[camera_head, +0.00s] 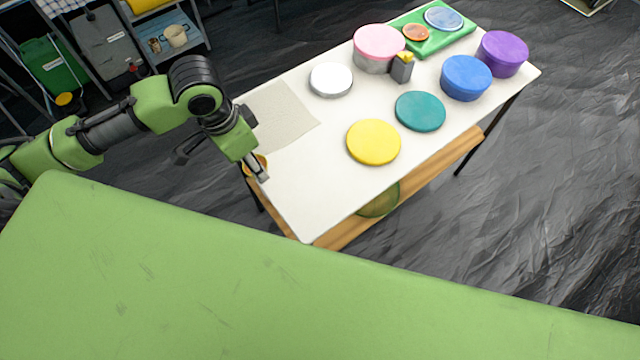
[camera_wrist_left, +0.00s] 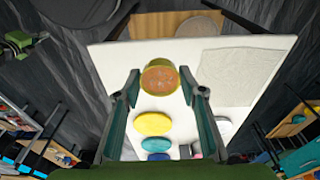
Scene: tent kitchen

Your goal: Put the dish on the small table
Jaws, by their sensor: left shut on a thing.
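My left gripper (camera_head: 258,176) is at the left edge of the white-topped table (camera_head: 310,190), pointing down. It is shut on a small round dish (camera_head: 250,162) with a yellow rim, which the gripper partly hides. In the left wrist view, the dish (camera_wrist_left: 160,77), with an orange-brown face, sits between the fingertips (camera_wrist_left: 163,84), the white tabletop behind it. I cannot tell whether the dish touches the table. My right gripper is not in view.
A pale mat (camera_head: 285,115) lies near the dish. Yellow (camera_head: 373,142), teal (camera_head: 420,111) and white (camera_head: 331,80) round lids, a pink tub (camera_head: 378,48), a blue tub (camera_head: 466,78) and a purple tub (camera_head: 502,54) stand farther right. The tabletop's near left part is clear.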

